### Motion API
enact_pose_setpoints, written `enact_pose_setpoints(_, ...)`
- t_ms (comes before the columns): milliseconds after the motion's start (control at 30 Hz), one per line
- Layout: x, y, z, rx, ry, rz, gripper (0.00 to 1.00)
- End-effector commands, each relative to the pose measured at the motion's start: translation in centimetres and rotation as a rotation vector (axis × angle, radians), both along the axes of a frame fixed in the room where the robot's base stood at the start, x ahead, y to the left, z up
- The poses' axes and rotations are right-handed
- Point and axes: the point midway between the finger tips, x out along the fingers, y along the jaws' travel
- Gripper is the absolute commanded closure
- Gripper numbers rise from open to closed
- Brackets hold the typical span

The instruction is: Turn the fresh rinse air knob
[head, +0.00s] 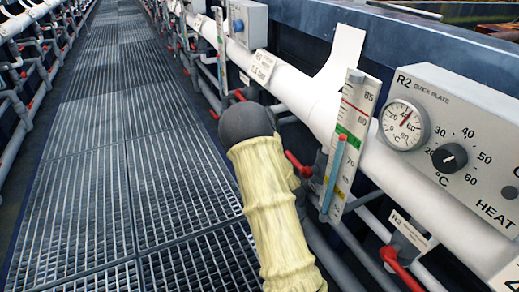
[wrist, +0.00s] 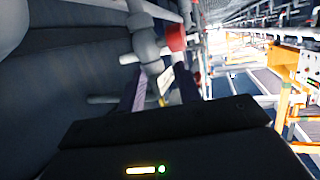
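No knob with a readable fresh rinse air label shows in either view. In the wrist view, a red knob or handle (wrist: 176,38) sits on grey pipe fittings (wrist: 145,42) just beyond my gripper (wrist: 161,80). The gripper's two dark fingers stand apart, with a small pale tag and pipework visible between them. I see nothing held. In the head view, my yellow-sleeved arm reaches along the pipe rail, and my gripper is hidden there. A red valve handle (head: 400,268) hangs below a white R2 tag (head: 409,231) at the lower right.
An R2 panel (head: 470,110) carries a gauge (head: 404,125) and a black heat dial (head: 449,157). A level scale (head: 349,140) stands beside my arm. A thick white pipe (head: 300,95) runs along the wall. The grated walkway (head: 130,150) is clear.

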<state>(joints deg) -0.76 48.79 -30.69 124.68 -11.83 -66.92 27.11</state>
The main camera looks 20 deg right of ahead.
Motion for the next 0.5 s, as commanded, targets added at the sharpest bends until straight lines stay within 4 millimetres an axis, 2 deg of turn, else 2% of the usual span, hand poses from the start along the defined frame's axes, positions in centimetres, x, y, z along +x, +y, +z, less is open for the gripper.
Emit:
enact_pose_setpoints(33, 0.4, -0.5, -0.9, -0.016, -0.032, 0.025, 0.65)
enact_pose_setpoints(167, 1.2, -1.0, -1.8, -0.048, -0.136, 0.116, 0.65)
enact_pose_setpoints(500, 1.3, 0.0, -3.0, -0.063, -0.268, 0.302, 0.65)
